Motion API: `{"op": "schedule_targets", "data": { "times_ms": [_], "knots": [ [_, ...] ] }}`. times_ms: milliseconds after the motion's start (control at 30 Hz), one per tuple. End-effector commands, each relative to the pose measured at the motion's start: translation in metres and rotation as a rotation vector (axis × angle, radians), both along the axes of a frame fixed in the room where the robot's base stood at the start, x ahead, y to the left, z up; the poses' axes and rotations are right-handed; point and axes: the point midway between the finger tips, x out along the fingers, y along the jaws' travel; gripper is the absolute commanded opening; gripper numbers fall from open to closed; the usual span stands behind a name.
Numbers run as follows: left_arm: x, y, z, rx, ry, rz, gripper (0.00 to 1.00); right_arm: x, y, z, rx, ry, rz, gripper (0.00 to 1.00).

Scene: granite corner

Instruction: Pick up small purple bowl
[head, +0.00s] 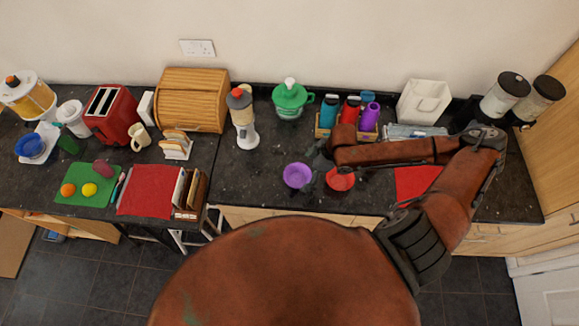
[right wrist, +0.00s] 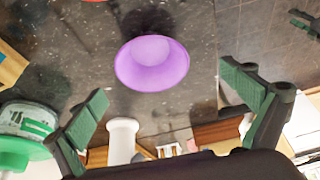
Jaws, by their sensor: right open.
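The small purple bowl (head: 298,176) stands upright on the dark granite counter, near its front edge. In the right wrist view the purple bowl (right wrist: 152,63) lies beyond the fingertips, roughly between them from side to side. My right gripper (head: 319,163) is just right of the bowl in the head view and apart from it. In the right wrist view the right gripper (right wrist: 170,92) is open, its two green fingers wide apart with nothing between them. My left gripper is not in view.
A red bowl (head: 340,179) stands close right of the purple bowl, under my right arm. A blender (head: 242,118) and a green-lidded jar (head: 290,100) stand behind. A wooden box of bottles (head: 325,131) is beyond the gripper. The counter left of the purple bowl is clear.

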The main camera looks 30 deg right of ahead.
Motion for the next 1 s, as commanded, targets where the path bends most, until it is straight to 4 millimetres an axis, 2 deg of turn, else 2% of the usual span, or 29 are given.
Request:
{"op": "schedule_targets", "data": {
  "times_ms": [67, 167, 400, 533, 633, 733, 900, 1000],
  "knots": [
    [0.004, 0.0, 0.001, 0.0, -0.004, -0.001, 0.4, 0.001, 0.0, -0.002, -0.001, 0.002, -0.001, 0.99],
    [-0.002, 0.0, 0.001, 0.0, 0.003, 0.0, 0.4, 0.004, 0.004, -0.01, 0.002, 0.004, 0.003, 0.99],
    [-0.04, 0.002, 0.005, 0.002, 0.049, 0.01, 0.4, 0.014, 0.015, -0.032, 0.001, 0.003, 0.012, 0.99],
    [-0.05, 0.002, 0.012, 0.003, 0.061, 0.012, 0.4, 0.021, 0.018, -0.049, 0.0, 0.003, 0.012, 0.99],
    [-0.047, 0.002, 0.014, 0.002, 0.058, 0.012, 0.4, 0.025, 0.021, -0.063, 0.0, 0.001, 0.011, 0.99],
    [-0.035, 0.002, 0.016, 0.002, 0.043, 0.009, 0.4, 0.026, 0.023, -0.07, -0.001, 0.002, 0.011, 0.99],
    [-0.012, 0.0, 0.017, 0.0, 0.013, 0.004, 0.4, 0.025, 0.023, -0.073, -0.002, 0.001, 0.011, 0.99],
    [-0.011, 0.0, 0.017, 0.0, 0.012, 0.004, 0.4, 0.025, 0.023, -0.073, -0.002, 0.001, 0.011, 0.98]
  ]
}}
